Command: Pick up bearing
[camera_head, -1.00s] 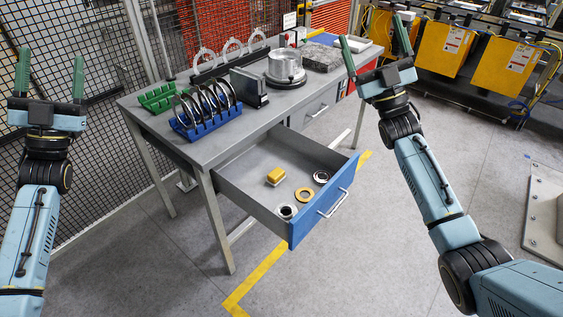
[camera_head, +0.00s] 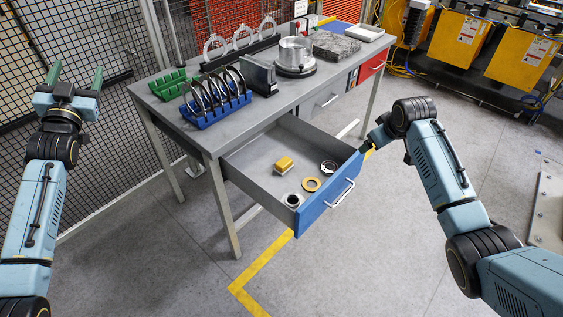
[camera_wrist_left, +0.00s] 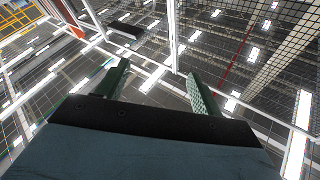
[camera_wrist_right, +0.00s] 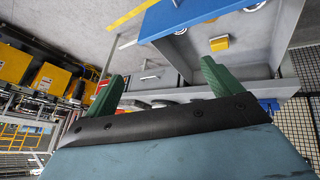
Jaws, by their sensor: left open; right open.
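Inside the open drawer (camera_head: 250,158) lie a silver ring with a dark centre (camera_head: 293,200), a flat brass ring (camera_head: 311,184), a dark ring with a bright rim (camera_head: 329,167) and a yellow block (camera_head: 284,164). Either the silver or the dark ring may be the bearing; I cannot tell which. My right gripper is near the drawer's blue front, its fingers largely hidden in the head view. The right wrist view shows it open and empty (camera_wrist_right: 162,70), with the yellow block (camera_wrist_right: 219,43) beyond. My left gripper (camera_head: 76,76) is open and empty, raised at far left.
The grey table (camera_head: 225,135) carries a blue rack (camera_head: 215,112) of discs, a green rack (camera_head: 172,84), a metal housing (camera_head: 295,55) and a stone-like block (camera_head: 335,45). The drawer's blue front (camera_head: 330,195) with its handle juts over clear floor. Mesh fencing stands behind.

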